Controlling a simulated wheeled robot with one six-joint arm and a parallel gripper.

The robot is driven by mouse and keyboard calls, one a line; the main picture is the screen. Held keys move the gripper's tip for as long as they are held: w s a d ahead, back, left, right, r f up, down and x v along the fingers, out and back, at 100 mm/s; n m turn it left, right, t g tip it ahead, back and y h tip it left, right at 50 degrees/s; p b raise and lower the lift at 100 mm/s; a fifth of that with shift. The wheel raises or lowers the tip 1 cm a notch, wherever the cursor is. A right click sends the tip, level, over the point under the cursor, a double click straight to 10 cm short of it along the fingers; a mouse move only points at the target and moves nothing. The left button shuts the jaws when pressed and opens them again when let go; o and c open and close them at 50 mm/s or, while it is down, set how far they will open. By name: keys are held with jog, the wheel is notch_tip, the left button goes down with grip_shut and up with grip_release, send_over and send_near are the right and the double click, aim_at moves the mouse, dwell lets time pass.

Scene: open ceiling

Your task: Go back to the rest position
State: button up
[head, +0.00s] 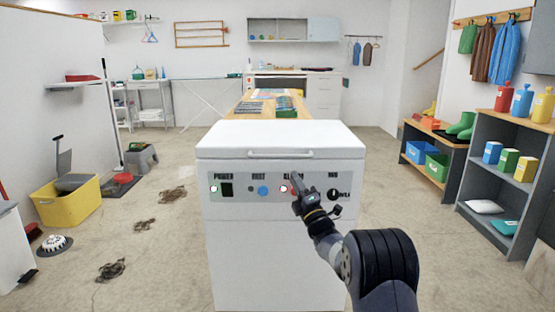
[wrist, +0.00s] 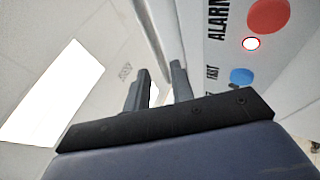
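My gripper (head: 297,181) is in front of the control panel of a white chest freezer (head: 280,260), covering part of the panel near the label above it. In the wrist view my gripper's two dark fingers (wrist: 160,70) stand apart with nothing between them. The wrist view shows a red button (wrist: 268,15) by the word ALARM, a small lit lamp (wrist: 251,43) and a blue button (wrist: 242,76), to the right of the fingers. The blue button (head: 263,190) also shows in the head view, left of my gripper. I cannot tell whether the fingers touch the panel.
The freezer lid (head: 280,140) is shut. A workbench (head: 270,103) stands behind it. A grey shelf (head: 500,165) with bottles and boxes is on the right. A yellow bin (head: 68,205) and dark clumps (head: 112,269) lie on the left floor. Floor between freezer and right shelf is clear.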

aim_at(283, 152)
jog(key=b+x, duration=0.1)
jog(key=x, duration=0.8)
jog(key=shift+w+a+b, duration=0.1)
jog(key=shift+w+b, duration=0.05)
jog(key=shift+b, duration=0.25)
notch_tip(283, 152, up, 2)
jog(key=shift+p, duration=0.35)
jog(key=shift+w+r, duration=0.2)
jog(key=shift+r, duration=0.1)
jog(key=shift+a+h, duration=0.1)
jog(key=shift+h, duration=0.2)
